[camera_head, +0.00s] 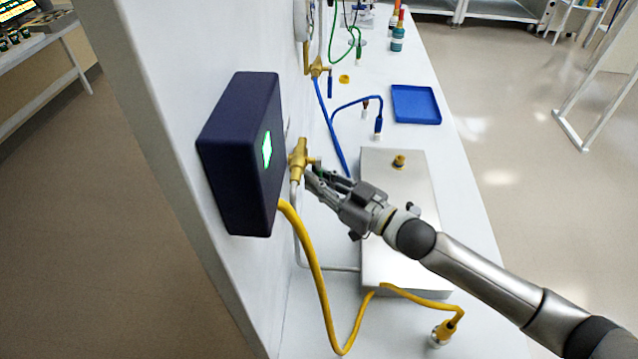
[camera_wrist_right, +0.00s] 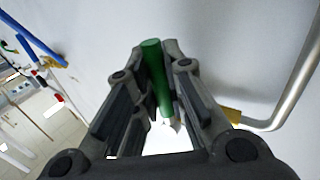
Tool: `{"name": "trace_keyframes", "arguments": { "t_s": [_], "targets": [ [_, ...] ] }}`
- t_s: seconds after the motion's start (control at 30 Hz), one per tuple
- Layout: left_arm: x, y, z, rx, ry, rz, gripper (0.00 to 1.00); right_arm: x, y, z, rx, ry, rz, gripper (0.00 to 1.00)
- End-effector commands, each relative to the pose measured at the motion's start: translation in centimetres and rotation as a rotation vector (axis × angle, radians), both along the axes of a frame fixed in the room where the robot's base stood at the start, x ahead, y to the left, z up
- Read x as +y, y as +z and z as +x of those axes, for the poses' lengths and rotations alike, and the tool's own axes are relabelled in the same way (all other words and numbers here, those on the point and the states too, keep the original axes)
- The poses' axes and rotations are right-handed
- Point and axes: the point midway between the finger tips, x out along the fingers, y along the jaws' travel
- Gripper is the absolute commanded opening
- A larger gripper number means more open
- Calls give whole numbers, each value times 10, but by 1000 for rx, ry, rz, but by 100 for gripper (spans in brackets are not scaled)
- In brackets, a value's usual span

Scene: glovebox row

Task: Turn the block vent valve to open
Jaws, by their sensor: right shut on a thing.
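The brass valve (camera_head: 298,160) is on the white wall just right of the dark blue box. A metal pipe runs down from it to the silver block (camera_head: 385,255) on the bench. My right gripper (camera_head: 314,180) reaches in from the right to the valve. In the right wrist view its fingers (camera_wrist_right: 158,52) are shut on a green handle (camera_wrist_right: 155,75), with one finger on each side. Only a sliver of the handle shows in the head view, so its exact angle is hard to tell. My left gripper is not in view.
The dark blue box (camera_head: 238,160) with a lit green mark juts from the wall close left of the valve. A yellow hose (camera_head: 318,275) hangs below it. Blue hoses (camera_head: 328,125) and a blue tray (camera_head: 415,104) lie farther back. Open floor is at the right.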

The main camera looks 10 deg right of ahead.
Motion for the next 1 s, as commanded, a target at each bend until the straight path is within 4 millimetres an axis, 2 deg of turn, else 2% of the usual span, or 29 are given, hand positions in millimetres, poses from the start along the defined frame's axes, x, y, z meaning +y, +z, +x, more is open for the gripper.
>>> {"name": "trace_keyframes", "arguments": {
  "t_s": [0.03,0.27,0.6,0.8,1.0],
  "targets": [
    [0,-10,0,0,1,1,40,0,-4,2,-26,0,-4,0],
    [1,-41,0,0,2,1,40,-2,-6,11,-184,-1,-34,0],
    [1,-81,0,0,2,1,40,-4,2,23,-418,0,-81,0],
    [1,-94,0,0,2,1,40,-5,7,28,-505,0,-99,0],
    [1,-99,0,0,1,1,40,-6,9,29,-544,0,-108,0]
  ]
}}
